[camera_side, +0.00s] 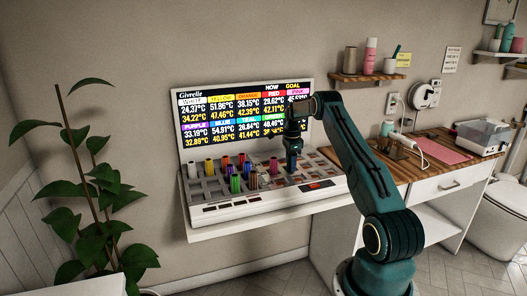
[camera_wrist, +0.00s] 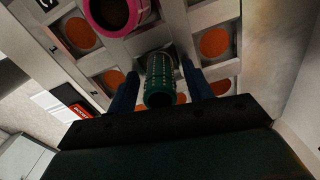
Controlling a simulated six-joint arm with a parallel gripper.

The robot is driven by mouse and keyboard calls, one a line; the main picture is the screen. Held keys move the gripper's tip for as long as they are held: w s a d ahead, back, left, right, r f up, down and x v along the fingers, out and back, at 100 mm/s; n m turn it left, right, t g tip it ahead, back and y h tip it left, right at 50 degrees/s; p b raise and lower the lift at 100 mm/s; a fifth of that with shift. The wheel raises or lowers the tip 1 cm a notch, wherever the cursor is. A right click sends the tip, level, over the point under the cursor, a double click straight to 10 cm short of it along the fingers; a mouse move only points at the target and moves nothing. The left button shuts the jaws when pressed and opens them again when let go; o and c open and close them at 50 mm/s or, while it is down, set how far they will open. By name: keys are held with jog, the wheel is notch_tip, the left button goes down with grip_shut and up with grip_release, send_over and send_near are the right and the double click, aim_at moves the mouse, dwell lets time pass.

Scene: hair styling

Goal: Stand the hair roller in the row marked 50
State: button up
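A dark green or teal hair roller (camera_wrist: 158,82) shows between the two fingers of my gripper (camera_wrist: 160,88) in the wrist view. A narrow gap shows on each side of it, so the fingers look open around it. In the side view my gripper (camera_side: 292,160) points down over the right part of the white roller rack (camera_side: 240,211); the roller there blends with the fingers. I cannot tell whether it rests in a socket. A pink roller (camera_wrist: 118,12) stands close by, also seen in the side view (camera_side: 273,167). Row marks are not readable.
Several coloured rollers, among them a white one (camera_side: 193,170) and a green one (camera_side: 235,183), stand in the rack's left and middle. Sockets with orange discs (camera_wrist: 214,42) around my gripper are empty. A temperature display (camera_side: 240,115) rises behind the rack. A plant (camera_side: 100,190) stands left.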

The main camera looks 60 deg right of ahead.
jog(key=shift+r, duration=0.1)
notch_tip(320, 180, up, 12)
jog(key=shift+r, duration=0.1)
dwell(0.7)
dwell(0.5)
